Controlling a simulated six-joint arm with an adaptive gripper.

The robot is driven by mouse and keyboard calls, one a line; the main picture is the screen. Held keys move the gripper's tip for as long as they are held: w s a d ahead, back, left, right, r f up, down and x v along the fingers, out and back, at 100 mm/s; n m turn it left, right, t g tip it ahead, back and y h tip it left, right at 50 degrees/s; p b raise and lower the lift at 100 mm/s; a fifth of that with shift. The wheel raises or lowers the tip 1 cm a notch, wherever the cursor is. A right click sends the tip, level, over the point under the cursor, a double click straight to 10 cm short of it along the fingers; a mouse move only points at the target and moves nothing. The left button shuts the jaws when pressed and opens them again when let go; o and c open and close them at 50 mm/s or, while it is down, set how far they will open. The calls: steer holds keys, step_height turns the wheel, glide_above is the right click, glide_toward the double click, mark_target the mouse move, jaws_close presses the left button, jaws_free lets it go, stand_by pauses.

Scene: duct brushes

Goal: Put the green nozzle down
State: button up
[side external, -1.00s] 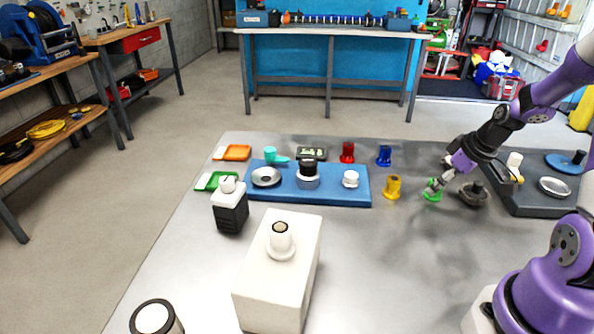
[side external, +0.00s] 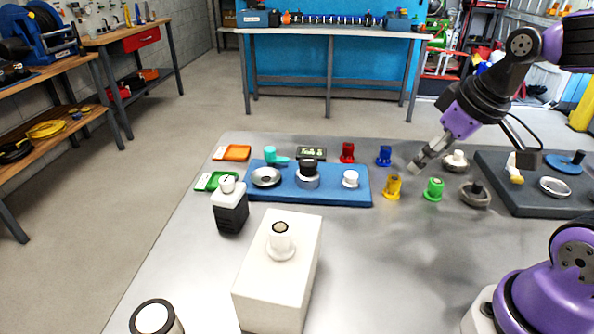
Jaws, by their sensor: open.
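The green nozzle (side external: 433,189) stands upright on the grey metal table, to the right of the yellow nozzle (side external: 392,187). Nothing touches it. My gripper (side external: 415,167) is open and empty. In the picture it shows above and to the left of the green nozzle, clear of it, with its fingers pointing down and to the left.
A red nozzle (side external: 347,153) and a blue nozzle (side external: 384,156) stand behind. Dark round parts (side external: 475,194) sit right of the green nozzle, beside a dark grey board (side external: 530,205). A blue board (side external: 330,192) with parts lies left.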

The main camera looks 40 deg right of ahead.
steer(key=shift+t+y, duration=0.3)
steer(key=shift+t, duration=0.1)
steer(key=a, duration=0.1)
steer(key=s+a, duration=0.1)
steer(key=a, duration=0.1)
steer(key=s+a, duration=0.1)
steer(key=a, duration=0.1)
steer(key=shift+s+a+r, duration=0.1)
steer(key=shift+s+r, duration=0.05)
steer(key=shift+r, duration=0.25)
